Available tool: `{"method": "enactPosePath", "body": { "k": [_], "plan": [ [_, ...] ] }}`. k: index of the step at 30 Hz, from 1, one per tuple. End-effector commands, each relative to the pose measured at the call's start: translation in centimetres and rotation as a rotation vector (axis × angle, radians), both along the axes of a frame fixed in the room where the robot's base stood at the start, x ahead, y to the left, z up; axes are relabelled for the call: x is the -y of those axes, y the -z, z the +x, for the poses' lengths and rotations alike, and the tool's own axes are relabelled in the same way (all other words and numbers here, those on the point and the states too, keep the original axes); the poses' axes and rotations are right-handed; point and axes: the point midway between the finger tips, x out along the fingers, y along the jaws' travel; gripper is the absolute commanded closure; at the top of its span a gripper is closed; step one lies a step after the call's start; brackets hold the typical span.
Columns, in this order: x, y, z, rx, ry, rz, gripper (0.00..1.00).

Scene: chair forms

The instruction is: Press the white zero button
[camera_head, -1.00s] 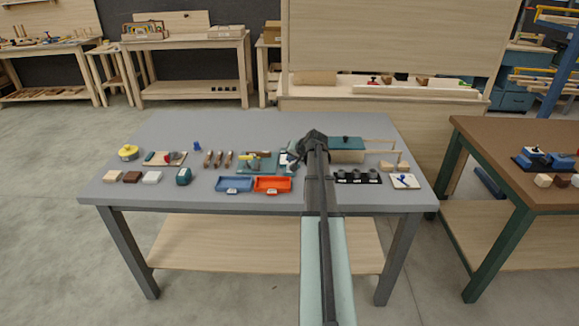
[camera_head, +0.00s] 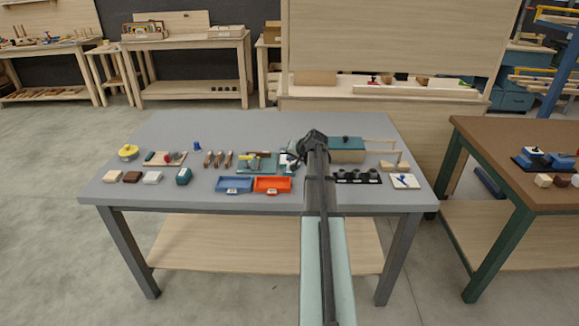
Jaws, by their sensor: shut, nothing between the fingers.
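My gripper (camera_head: 303,150) is the dark end of my arm, over the middle of the grey table's working area. It is shut with nothing held, and its fingertips are small and partly covered by my own arm. A small white device (camera_head: 287,160) sits just left of my gripper and is partly hidden by it. I cannot make out a white zero button on it at this size. I cannot tell whether my gripper touches the device.
On the grey table (camera_head: 215,128), blue (camera_head: 234,185) and orange (camera_head: 272,185) trays lie in front. Left are several blocks, a yellow round item (camera_head: 128,152) and brown-handled tools (camera_head: 217,158). Right are a green-topped box (camera_head: 345,150), a black knob strip (camera_head: 357,177) and a white plate (camera_head: 404,181). The table's back left is clear.

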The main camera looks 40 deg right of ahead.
Motion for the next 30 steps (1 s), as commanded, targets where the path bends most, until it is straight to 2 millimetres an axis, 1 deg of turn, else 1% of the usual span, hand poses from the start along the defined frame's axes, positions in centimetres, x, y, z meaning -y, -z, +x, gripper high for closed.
{"method": "enactPosePath", "body": {
  "k": [20, 30],
  "plan": [
    [0.0, 0.02, 0.0, 0.0, 0.0, 0.0, 1.0],
    [-0.02, 0.84, -0.01, -0.001, 0.0, 0.001, 1.0]
  ]
}}
